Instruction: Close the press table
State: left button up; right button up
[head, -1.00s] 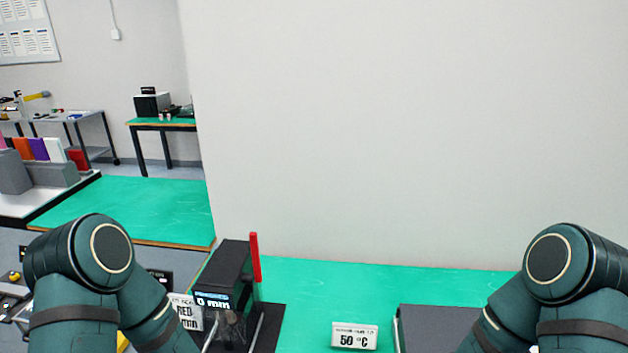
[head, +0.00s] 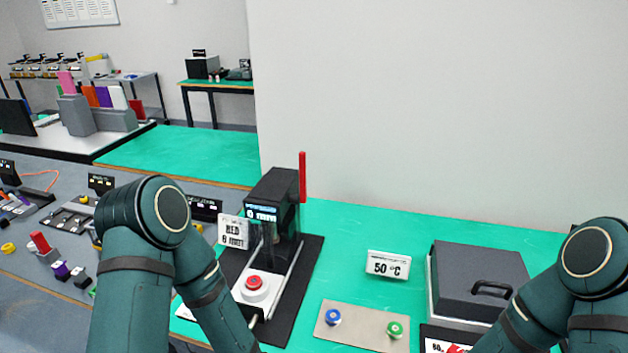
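The press table (head: 274,195) is most likely the black upright machine left of centre; the frames do not name it. It has a lit display reading 0 mm and a red upright handle (head: 302,178) on its right side. A white sign (head: 233,231) reading "BED 0 mm" stands at its left. A white part with a red button (head: 254,284) sits between rails on its black base (head: 298,296). My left arm reaches in front of the base's left side, and my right arm is at the lower right. Both grippers are out of frame.
A grey lidded box (head: 480,270) with a black handle stands right, beside a "50 °C" sign (head: 388,265). A beige plate (head: 350,329) carries a blue and a green knob. Small parts lie on the grey table at left. The green surface behind is clear.

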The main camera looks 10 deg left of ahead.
aim_at(250, 296)
jog(key=k+j+u, duration=0.1)
jog(key=u, duration=0.65)
